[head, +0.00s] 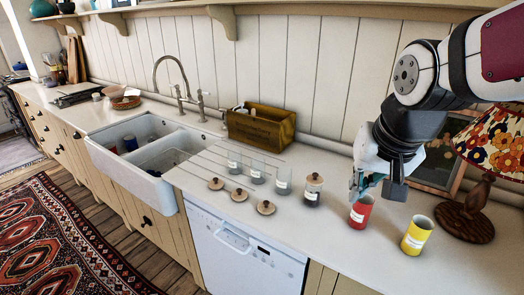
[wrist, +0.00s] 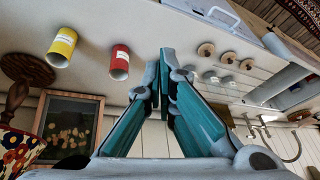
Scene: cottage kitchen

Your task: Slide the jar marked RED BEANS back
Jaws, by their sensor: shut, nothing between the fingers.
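Several glass jars with white labels stand in a row on the counter: a left one (head: 234,162), a middle one (head: 257,171), a right one (head: 284,182), and a jar with a wooden lid (head: 313,190). The label writing is too small to read, so I cannot tell which is marked RED BEANS. My gripper (head: 366,184) is shut and empty, above the counter by the red canister (head: 361,213) and right of the lidded jar. In the wrist view, its teal fingertips (wrist: 164,72) are together, with the red canister (wrist: 119,62) beside them, apart in that picture.
Three loose wooden lids (head: 239,195) lie in front of the jars. A yellow canister (head: 417,237) and a lamp (head: 478,200) stand at right, with a picture frame (wrist: 70,124) behind. A wooden box (head: 258,127) stands behind the jars; the sink (head: 150,155) is left.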

